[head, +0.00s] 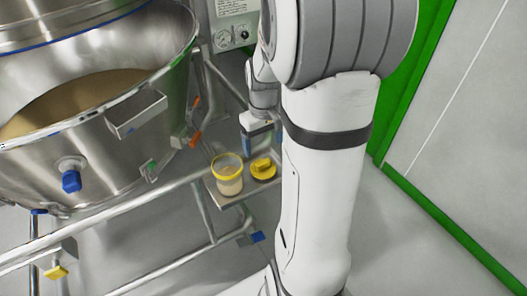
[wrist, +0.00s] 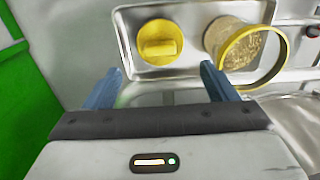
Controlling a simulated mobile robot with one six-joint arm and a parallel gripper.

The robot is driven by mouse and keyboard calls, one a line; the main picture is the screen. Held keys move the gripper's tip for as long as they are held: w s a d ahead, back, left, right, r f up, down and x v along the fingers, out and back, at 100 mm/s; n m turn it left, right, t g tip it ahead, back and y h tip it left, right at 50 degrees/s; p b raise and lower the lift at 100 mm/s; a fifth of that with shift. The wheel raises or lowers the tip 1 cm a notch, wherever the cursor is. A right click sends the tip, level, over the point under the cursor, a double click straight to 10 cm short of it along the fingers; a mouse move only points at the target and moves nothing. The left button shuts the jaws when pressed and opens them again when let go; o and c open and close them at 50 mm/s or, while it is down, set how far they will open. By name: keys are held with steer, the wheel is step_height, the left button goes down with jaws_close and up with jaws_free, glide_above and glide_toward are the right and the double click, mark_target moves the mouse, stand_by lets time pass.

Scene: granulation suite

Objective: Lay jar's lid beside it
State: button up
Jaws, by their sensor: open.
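The jar (head: 228,178) is clear with a yellow rim and beige contents. It stands open on a small metal tray (head: 214,190) at the vessel's frame. The yellow lid (head: 263,168) lies on the tray just right of the jar, apart from it. In the wrist view the lid (wrist: 159,43), with its raised grip bar, is left of the jar (wrist: 240,48), with a clear gap between them. My gripper (wrist: 165,82) is open and empty, its two blue fingers on the near side of the tray, short of the lid.
A large steel vessel (head: 85,110) of beige material fills the left, with pipes and coloured-handled valves near the tray. A gauge panel (head: 232,38) is behind. The wall with green trim (head: 440,215) stands right of my arm. The floor below is partly clear.

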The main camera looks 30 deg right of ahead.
steer(key=shift+r, duration=1.5)
steer(key=s+a+r+t+p, duration=0.1)
steer(key=s+a+r+p, duration=0.5)
steer(key=r, duration=0.2)
steer(key=s+a+r+t+p, duration=0.1)
steer(key=s+a+r+p, duration=0.4)
steer(key=r, duration=0.4)
steer(key=shift+s+a+t+p, duration=0.35)
steer(key=shift+s+a, duration=0.2)
steer(key=shift+a, duration=0.3)
